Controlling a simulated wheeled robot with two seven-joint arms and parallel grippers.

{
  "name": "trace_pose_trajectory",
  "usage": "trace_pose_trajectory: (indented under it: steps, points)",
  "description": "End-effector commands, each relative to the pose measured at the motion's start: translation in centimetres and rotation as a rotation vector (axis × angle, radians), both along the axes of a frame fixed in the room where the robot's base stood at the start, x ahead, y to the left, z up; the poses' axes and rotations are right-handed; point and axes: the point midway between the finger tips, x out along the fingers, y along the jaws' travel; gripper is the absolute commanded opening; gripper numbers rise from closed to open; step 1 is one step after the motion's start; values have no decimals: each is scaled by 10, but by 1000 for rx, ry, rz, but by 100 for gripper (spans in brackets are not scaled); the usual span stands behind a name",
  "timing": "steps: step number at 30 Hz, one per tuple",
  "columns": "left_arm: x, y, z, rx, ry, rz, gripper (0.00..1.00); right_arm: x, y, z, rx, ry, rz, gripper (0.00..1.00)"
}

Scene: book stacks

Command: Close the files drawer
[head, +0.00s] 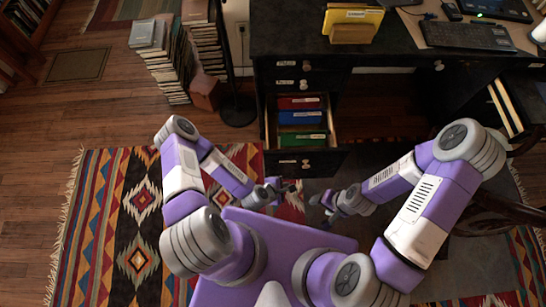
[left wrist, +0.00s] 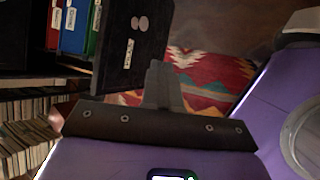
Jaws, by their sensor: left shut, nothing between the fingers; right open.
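The files drawer (head: 318,140) is pulled out from the lower left part of the black desk. It holds red, blue and green files, and its dark front (head: 305,163) has a label and knob. The left wrist view shows the drawer front (left wrist: 128,48) up close with the files behind it. My left gripper (head: 289,187) is shut and empty, just in front of the drawer front. Its fingers (left wrist: 160,85) overlap the front's edge in the left wrist view; I cannot tell whether they touch. My right gripper (head: 322,203) is open and empty, lower and to the right.
The desk (head: 390,45) carries a keyboard (head: 466,36) and a yellow file holder (head: 352,25). Book stacks (head: 165,60), a small brown box (head: 205,92) and a round dark stand base (head: 238,110) stand left of the drawer. A chair (head: 497,212) is at right. A patterned rug (head: 110,200) covers the floor.

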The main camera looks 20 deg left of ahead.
Motion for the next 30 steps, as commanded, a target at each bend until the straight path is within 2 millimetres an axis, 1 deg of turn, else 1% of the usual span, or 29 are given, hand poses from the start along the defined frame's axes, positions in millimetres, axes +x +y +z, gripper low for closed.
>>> trace_pose_trajectory:
  steps: [1,2,3,6,9,12,15,17,20,30]
  points:
    - [5,-1,-3,-94,20,217,0,0,0,3,0,0,0,64]
    - [10,1,-4,-146,24,344,0,0,0,4,0,0,0,64]
    - [15,6,-4,-211,28,507,0,0,0,5,0,0,0,64]
    - [24,20,-5,-358,25,872,0,0,0,7,0,0,-1,64]
    - [26,35,-6,-467,11,1150,0,0,0,8,0,0,-1,64]
    - [26,46,-6,-534,-7,1328,0,0,0,9,0,0,-1,64]
    - [27,52,-8,-568,-19,1413,0,0,0,8,0,0,-1,64]
    - [29,54,-11,-574,-21,1431,0,0,0,6,0,0,-1,64]
    - [37,57,-21,-574,-25,1432,0,0,0,0,0,0,-1,64]
    - [85,72,-73,-572,-24,1427,0,0,0,-30,0,0,-1,64]
